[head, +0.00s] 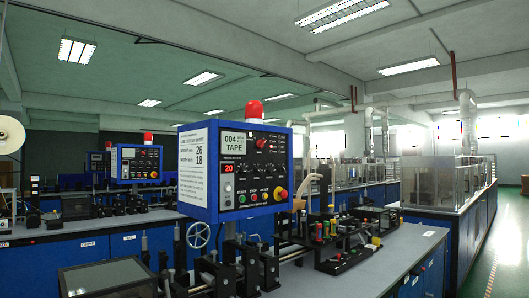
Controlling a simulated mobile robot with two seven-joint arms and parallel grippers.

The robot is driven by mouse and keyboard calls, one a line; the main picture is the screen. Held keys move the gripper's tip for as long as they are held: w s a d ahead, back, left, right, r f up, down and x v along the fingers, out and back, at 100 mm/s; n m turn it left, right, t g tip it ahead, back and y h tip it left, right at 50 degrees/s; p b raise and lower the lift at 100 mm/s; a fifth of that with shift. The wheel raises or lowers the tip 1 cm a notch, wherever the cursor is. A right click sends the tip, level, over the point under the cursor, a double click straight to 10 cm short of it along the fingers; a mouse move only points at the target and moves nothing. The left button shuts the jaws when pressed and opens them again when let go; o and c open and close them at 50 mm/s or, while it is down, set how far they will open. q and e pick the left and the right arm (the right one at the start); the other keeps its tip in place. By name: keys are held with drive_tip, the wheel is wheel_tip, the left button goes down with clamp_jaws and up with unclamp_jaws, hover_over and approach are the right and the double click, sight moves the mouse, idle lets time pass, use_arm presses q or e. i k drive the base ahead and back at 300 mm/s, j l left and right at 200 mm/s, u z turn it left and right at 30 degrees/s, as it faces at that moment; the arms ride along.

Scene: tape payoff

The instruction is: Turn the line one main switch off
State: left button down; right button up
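A blue control box (236,171) stands close by on the near bench, with a "004 TAPE" label and a red beacon (254,109) on top. Its front carries a red 20 display (228,168), rows of knobs and buttons, and a red knob on a yellow base (280,194) at lower right. A similar blue box (136,162) with a red beacon stands farther back at the left. I cannot read a "line one" marking or tell which control is the main switch. Neither of my grippers is in view.
The near grey bench (385,262) holds black rollers and fixtures, a handwheel (198,236) and a dark glass-topped box (108,279). Clear-walled enclosures (440,185) stand on blue cabinets behind. A green-floored aisle (508,235) is clear at the right.

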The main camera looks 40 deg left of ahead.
sight(260, 143)
drive_tip(key=i+l+u, duration=0.1)
drive_tip(key=i+u, duration=0.2)
drive_tip(key=u, duration=0.15)
drive_tip(key=i+l+u, duration=0.2)
drive_tip(key=u, duration=0.25)
drive_tip(key=i+l+u, duration=0.55)
drive_tip(key=l+u, duration=0.15)
drive_tip(key=u, duration=0.2)
drive_tip(key=i+l+u, duration=0.15)
drive_tip(key=l+u, duration=0.75)
